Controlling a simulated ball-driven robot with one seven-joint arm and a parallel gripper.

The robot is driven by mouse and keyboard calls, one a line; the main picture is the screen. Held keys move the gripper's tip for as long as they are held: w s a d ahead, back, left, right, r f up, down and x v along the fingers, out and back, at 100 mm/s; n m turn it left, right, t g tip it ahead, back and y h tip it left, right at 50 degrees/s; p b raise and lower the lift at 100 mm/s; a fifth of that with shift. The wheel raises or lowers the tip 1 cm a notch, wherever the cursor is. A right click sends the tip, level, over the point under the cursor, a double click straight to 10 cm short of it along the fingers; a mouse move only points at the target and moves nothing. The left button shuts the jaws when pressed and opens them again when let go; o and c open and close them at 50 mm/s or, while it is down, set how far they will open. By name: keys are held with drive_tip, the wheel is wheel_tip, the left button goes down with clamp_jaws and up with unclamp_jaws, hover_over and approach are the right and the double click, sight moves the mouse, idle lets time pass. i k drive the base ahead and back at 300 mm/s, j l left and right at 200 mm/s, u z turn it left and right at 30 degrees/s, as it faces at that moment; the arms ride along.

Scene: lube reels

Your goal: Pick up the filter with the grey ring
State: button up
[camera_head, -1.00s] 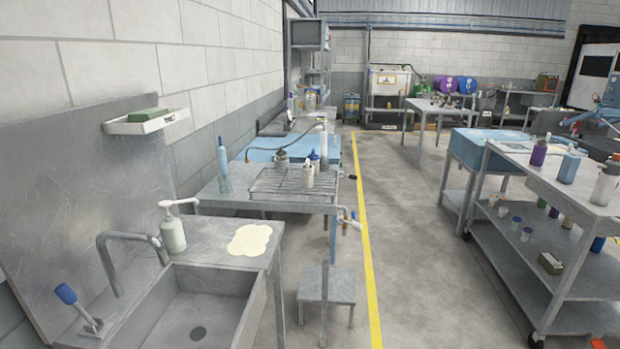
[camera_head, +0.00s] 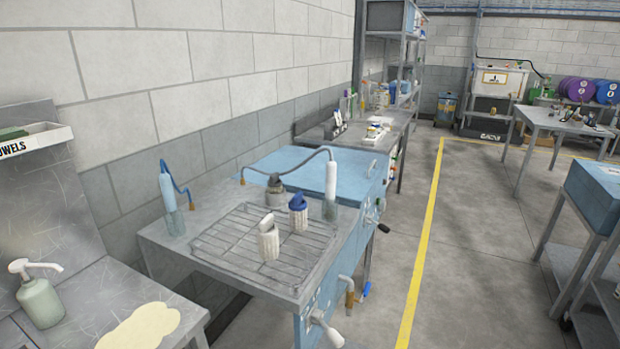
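Three filters stand upright on the wire rack (camera_head: 215,240) on the metal bench. The back one (camera_head: 276,190) has a grey upper part, which may be the grey ring, though it is too small to be sure. The second (camera_head: 298,213) has a dark blue top and a pale body, and stands to the right of the back one. The front one (camera_head: 269,242) is cream-white all over. My gripper is not in view.
A blue-and-clear bottle (camera_head: 168,195) stands at the bench's left, and a white-and-clear one (camera_head: 330,190) with a hose at its right. Valves (camera_head: 348,295) stick out at the front. A soap pump (camera_head: 40,300) is at lower left. The floor (camera_head: 470,250) right of the bench is open.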

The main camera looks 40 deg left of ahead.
sight(274, 184)
drive_tip(key=i+u, duration=0.1)
drive_tip(key=i, duration=0.45)
drive_tip(key=i+l+u, duration=0.1)
drive_tip(key=i, duration=0.5)
drive_tip(key=i+l+u, duration=0.1)
drive_tip(key=i, duration=0.45)
